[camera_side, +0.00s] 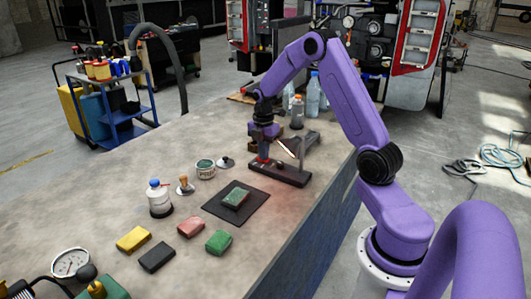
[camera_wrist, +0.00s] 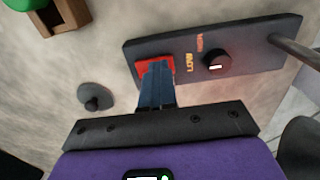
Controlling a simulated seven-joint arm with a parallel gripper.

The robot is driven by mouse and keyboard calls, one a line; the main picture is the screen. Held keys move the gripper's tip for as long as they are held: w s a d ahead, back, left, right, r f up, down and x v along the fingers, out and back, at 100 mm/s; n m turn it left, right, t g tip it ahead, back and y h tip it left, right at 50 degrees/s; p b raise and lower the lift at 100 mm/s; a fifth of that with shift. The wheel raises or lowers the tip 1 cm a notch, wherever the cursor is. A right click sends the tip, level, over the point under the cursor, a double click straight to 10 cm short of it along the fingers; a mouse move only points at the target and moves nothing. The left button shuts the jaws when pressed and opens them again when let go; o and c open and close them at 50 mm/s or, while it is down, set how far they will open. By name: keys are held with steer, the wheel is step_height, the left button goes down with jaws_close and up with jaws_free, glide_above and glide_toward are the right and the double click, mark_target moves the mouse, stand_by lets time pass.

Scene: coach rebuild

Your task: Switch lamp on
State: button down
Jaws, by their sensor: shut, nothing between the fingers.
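The lamp has a dark flat base (camera_side: 290,177) on the bench, and its angled head (camera_side: 291,147) shows a pale, bright edge in the side view. A reddish tint lies on the bench in front of it. In the wrist view, the base (camera_wrist: 252,42) carries a red switch (camera_wrist: 142,67), a round black knob (camera_wrist: 217,61) with a white mark, and orange lettering. My gripper (camera_wrist: 158,68) is shut and empty, with its fingertips at the red switch and covering part of it. I cannot tell whether they touch it. In the side view, my gripper (camera_side: 263,153) points down at the base's left end.
A dark mat (camera_side: 215,207) with a green block (camera_side: 236,197) lies in front of the lamp. Bottles (camera_side: 312,95) stand behind.

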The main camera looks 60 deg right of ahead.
mark_target(257, 157)
steer(key=shift+w, duration=0.4)
steer(key=shift+r, duration=0.25)
step_height(257, 157, up, 14)
steer(key=w, duration=0.2)
steer(key=shift+f, duration=0.2)
steer(key=s+a+m, duration=0.1)
steer(key=s+a, duration=0.5)
steer(key=a, duration=0.6)
steer(key=s+a+m, duration=0.1)
steer(key=s+a, duration=0.5)
steer(key=a, duration=0.5)
steer(key=s+a+f+m, duration=0.1)
steer(key=s+a, duration=0.1)
steer(key=s, duration=0.8)
steer(key=s+a+f+m, duration=0.2)
steer(key=s, duration=0.9)
steer(key=shift+s+a+f, duration=0.15)
steer(key=shift+s+f, duration=0.05)
steer(key=shift+s, duration=0.05)
